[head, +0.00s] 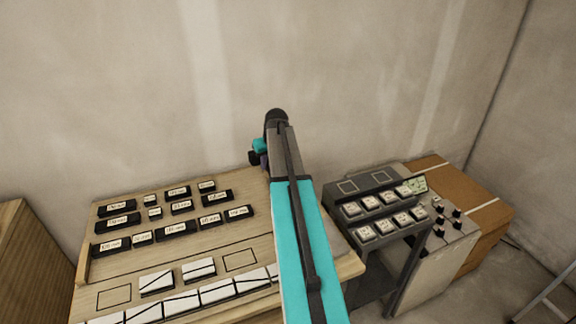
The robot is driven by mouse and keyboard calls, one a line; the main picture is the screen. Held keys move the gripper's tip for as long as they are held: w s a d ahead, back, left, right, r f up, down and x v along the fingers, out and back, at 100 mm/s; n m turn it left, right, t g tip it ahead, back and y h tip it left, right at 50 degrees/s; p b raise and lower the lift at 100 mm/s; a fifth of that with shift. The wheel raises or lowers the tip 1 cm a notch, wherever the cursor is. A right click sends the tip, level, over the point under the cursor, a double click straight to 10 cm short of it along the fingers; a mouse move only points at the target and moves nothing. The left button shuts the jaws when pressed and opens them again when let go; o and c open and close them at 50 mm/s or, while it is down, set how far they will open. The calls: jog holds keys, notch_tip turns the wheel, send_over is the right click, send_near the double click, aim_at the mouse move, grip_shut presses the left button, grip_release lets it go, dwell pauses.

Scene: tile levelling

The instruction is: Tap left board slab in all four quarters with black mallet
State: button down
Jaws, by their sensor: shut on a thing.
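The left board slab (157,281) is a white tile with a dark line across it, lying on the wooden board (97,266) at left. A second white slab (199,269) with a dark line lies to its right. My arm reaches up across the middle of the head view, right of both slabs. Its wrist bends behind the upper end of the arm, above the board's back right corner. My gripper's jaws are hidden behind the arm. I cannot make out the black mallet.
Several black labelled blocks (176,229) stand in rows on the board's back part. White tiles (217,292) line its front. Empty outlined squares flank the two slabs. A dark rack (372,205) of pale blocks stands to the right, beside a brown box (487,212).

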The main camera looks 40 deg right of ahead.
jog(key=w+a+r+n+b, duration=0.1)
jog(key=w+a+r, duration=0.15)
jog(key=a, duration=0.95)
jog(key=w+a+r+n+b, duration=0.1)
jog(key=a+r, duration=0.2)
jog(key=a, duration=0.9)
jog(key=s+a+r+b, duration=0.1)
jog(key=s+a+r, duration=0.1)
jog(key=a, duration=0.8)
jog(key=s+a+r+n+y+b, duration=0.1)
jog(key=s+a+r, duration=0.1)
jog(key=a, duration=0.9)
jog(key=shift+r, duration=0.2)
jog(key=shift+a, duration=0.1)
